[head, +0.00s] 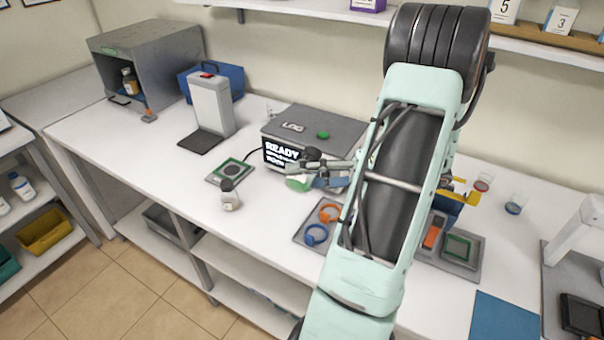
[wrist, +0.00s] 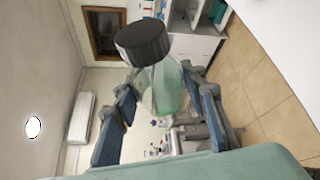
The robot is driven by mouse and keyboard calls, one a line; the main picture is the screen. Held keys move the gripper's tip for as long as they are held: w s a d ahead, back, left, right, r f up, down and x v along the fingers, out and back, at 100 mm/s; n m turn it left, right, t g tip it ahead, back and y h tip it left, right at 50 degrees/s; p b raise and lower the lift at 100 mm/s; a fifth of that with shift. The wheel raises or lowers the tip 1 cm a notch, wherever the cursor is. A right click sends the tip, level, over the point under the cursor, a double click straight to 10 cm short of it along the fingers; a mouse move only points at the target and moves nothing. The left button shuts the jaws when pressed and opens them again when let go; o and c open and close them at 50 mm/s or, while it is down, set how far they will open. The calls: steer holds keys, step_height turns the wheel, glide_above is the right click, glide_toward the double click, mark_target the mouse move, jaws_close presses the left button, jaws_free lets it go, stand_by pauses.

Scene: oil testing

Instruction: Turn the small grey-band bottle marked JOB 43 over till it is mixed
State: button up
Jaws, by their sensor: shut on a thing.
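My gripper (head: 318,172) is shut on a small translucent green bottle (head: 298,183), held in the air in front of the grey box-shaped instrument. In the wrist view the bottle (wrist: 168,90) sits between the two blue-padded fingers (wrist: 163,115), with its dark grey cap (wrist: 142,42) on. The cap points away from the wrist. The bottle lies tilted in the head view. No JOB mark can be read on it, and whether its contents are mixed cannot be told.
Another small bottle with a grey cap (head: 230,197) stands on the white bench (head: 120,150). The instrument (head: 315,128) shows READY. A green-framed pad (head: 230,171), a grey press-like stand (head: 210,105) and a tray with orange and blue rings (head: 305,238) are nearby.

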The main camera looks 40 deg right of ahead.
steer(key=shift+n+h, duration=0.5)
steer(key=shift+n, duration=0.6)
steer(key=n+h+b, duration=0.1)
steer(key=n+h, duration=0.1)
steer(key=n, duration=0.1)
steer(key=shift+b, duration=0.35)
steer(key=n+h+b, duration=0.1)
steer(key=b, duration=0.1)
steer(key=n+h+b, duration=0.1)
steer(key=n+b, duration=0.1)
steer(key=shift+f, duration=0.25)
steer(key=shift+n+t+h+b, duration=0.4)
steer(key=shift+n+b, duration=0.2)
steer(key=shift+b, duration=0.25)
steer(key=shift+r, duration=0.3)
